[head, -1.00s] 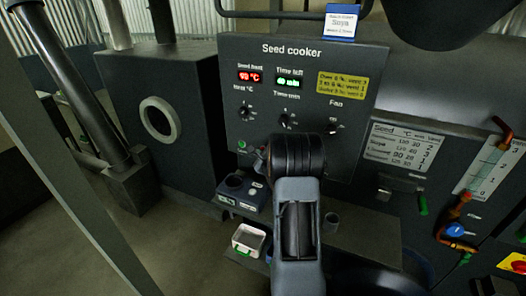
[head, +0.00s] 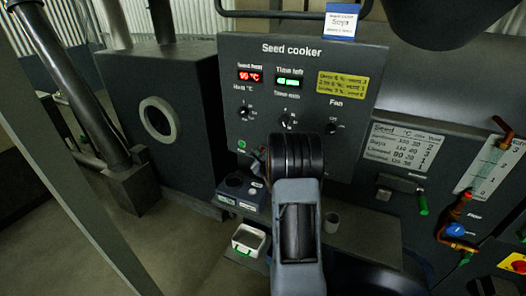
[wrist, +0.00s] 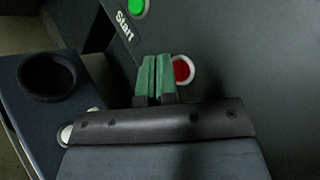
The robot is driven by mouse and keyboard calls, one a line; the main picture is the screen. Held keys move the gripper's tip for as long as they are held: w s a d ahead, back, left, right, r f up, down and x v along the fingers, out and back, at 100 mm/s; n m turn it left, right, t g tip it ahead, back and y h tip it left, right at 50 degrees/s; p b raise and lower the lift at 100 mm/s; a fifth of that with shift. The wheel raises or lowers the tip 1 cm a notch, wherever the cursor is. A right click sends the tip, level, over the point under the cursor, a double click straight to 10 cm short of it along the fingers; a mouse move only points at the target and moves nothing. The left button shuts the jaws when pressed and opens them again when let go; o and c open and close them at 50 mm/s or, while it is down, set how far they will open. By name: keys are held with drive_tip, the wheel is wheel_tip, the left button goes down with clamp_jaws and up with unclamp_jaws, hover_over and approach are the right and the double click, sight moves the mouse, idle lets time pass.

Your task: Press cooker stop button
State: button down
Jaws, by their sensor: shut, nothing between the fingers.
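The seed cooker panel (head: 300,75) stands upright in the head view. In the wrist view, a red button (wrist: 182,70) with a pale ring sits on the dark panel, just right of my gripper's tips. My gripper (wrist: 155,82) has two green fingers held together, shut with nothing between them. The fingers partly overlap the ring's left edge in this view; whether they touch it I cannot tell. The green button (wrist: 137,7) marked "Start" is above and left, and also shows in the head view (head: 241,144).
A dark box with a round cup hole (wrist: 48,75) is left of my gripper in the wrist view. A white tray (head: 249,239) sits below the panel. Three knobs and red and green displays (head: 289,82) are higher on the panel.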

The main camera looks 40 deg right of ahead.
drive_tip(key=shift+s+a+b, duration=0.1)
drive_tip(key=shift+s+a, duration=0.3)
drive_tip(key=shift+a, duration=0.35)
drive_tip(key=shift+s+a+b, duration=0.15)
drive_tip(key=shift+s+a, duration=0.2)
drive_tip(key=shift+a, duration=0.35)
drive_tip(key=shift+s+a+b, duration=0.1)
drive_tip(key=shift+s+a, duration=0.3)
drive_tip(key=shift+a, duration=0.35)
